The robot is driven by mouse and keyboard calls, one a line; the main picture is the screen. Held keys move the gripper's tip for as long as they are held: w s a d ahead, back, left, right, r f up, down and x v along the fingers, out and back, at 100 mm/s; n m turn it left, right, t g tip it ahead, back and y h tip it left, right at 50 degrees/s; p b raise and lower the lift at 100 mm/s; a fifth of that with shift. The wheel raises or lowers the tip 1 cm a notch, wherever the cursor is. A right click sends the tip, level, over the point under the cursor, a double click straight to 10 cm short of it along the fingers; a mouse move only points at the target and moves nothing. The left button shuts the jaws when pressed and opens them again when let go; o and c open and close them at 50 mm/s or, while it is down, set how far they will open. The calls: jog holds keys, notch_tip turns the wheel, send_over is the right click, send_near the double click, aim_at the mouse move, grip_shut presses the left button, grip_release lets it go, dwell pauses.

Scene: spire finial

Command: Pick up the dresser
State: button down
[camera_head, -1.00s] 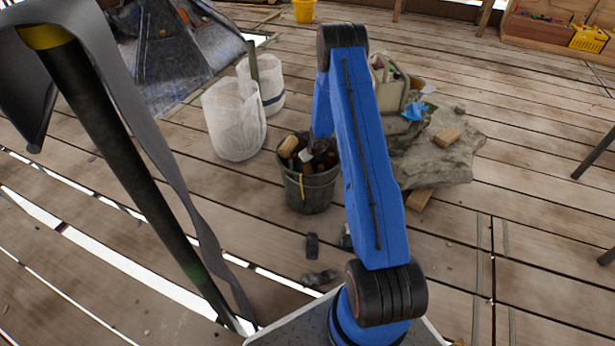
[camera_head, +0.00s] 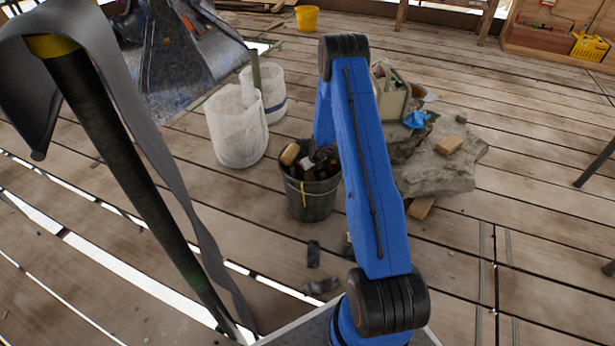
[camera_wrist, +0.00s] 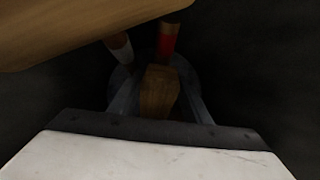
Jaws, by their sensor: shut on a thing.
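In the wrist view my gripper (camera_wrist: 157,108) is down in a dark space. Its two grey fingers are shut on a brown wooden piece (camera_wrist: 158,90), which I take to be the dresser. Only part of this piece shows, so its full shape is hidden. In the head view a dark bucket (camera_head: 312,203) full of tools stands on the planks behind my blue arm. My gripper is hidden or cannot be made out there.
A pale wooden thing (camera_wrist: 70,30) and a red handle (camera_wrist: 168,42) are close by in the wrist view. Two white bags (camera_head: 236,130) stand left of the bucket. A stone slab (camera_head: 445,170) lies at right. Dark scraps (camera_head: 314,254) lie in front of the bucket.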

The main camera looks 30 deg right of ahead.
jog(key=shift+r, duration=0.5)
jog(key=shift+s+d, duration=0.2)
jog(key=shift+s, duration=0.8)
jog(key=shift+s+d, duration=0.2)
jog(key=shift+s, duration=0.8)
notch_tip(320, 180, up, 14)
jog(key=shift+f, duration=0.15)
jog(key=shift+w, duration=0.1)
